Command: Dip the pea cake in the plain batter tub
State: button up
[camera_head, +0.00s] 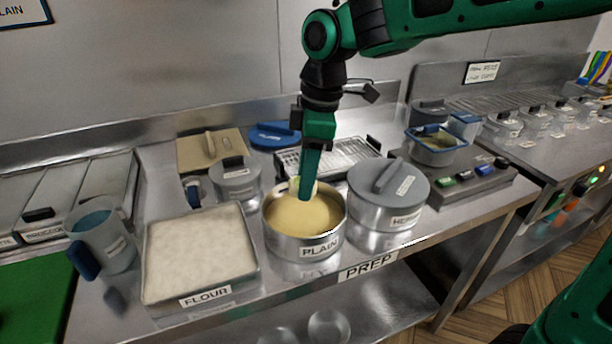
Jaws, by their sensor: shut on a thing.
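The plain batter tub (319,248) is a round steel tub labelled PLAIN at the middle of the prep counter, holding pale yellow batter (318,216). My gripper (306,192) points down into the tub, its green fingers shut, with the tips at or just above the batter. A small pale yellow piece (293,186) shows beside the fingers at the back left of the tub; it looks like the pea cake, mostly hidden by the fingers. I cannot tell how much of it is in the batter.
A flour tray (152,294) stands left of the tub, with a jug (103,240) beyond it. A lidded herb tub (389,190) stands close on the right. A wire rack (345,152) and a grey lidded pot (236,178) are behind.

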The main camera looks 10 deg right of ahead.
jog(key=shift+r, duration=0.1)
dwell(0.5)
jog(key=shift+r, duration=1.4)
